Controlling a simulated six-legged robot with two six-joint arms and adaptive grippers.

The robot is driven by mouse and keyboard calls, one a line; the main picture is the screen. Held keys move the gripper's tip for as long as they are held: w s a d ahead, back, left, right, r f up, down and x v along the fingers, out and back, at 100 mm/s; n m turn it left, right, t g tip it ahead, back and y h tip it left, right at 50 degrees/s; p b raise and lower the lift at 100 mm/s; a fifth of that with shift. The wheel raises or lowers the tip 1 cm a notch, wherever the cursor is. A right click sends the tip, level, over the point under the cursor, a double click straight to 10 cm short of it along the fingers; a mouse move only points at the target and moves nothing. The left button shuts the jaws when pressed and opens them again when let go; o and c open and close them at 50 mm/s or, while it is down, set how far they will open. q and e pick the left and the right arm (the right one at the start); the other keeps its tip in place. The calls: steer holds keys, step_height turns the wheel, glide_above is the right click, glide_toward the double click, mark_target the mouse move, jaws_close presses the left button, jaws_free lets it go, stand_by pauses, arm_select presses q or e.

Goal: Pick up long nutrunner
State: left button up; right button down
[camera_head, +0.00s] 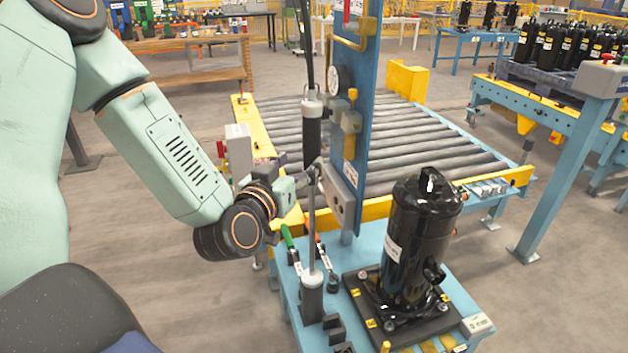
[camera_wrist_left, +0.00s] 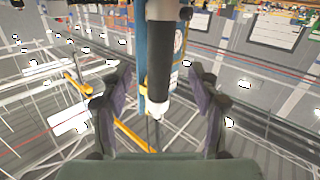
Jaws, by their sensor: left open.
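The long nutrunner (camera_head: 312,140) hangs upright at the blue post, with a dark body and a pale collar at its top. A thin shaft runs below it down to a black holder on the blue bench. My left gripper (camera_head: 308,178) is at the lower end of the dark body. In the left wrist view, my left gripper (camera_wrist_left: 160,105) is open, with one finger on each side of the nutrunner (camera_wrist_left: 160,60). Gaps show on both sides, though depth is unclear. My right gripper is not in view.
A black compressor (camera_head: 418,235) stands on a dark pallet plate to the right of the shaft. The blue post (camera_head: 366,110) is close behind the nutrunner. A green-handled tool (camera_head: 288,240) is on the bench. A roller conveyor (camera_head: 400,140) lies behind.

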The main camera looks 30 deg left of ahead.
mark_target(311, 144)
arm_select(q)
steer(key=shift+w+d+r+m+t, duration=0.1)
steer(key=shift+r+m+t, duration=0.2)
steer(key=shift+r, duration=0.6)
steer(key=shift+w+a+f, duration=0.2)
steer(key=shift+w+a, duration=0.55)
steer(key=shift+w, duration=0.1)
steer(key=w, duration=0.4)
steer(key=shift+w+d+r, duration=0.15)
steer(key=shift+w+d, duration=0.15)
steer(key=shift+d, duration=0.05)
steer(key=shift+w+a, duration=0.45)
steer(key=shift+a, duration=0.15)
steer(key=shift+d, duration=0.4)
steer(key=c, duration=0.3)
steer(key=shift+a, duration=0.3)
steer(key=c, duration=0.7)
steer(key=shift+d, duration=0.25)
jaws_close()
steer(key=shift+a, duration=0.15)
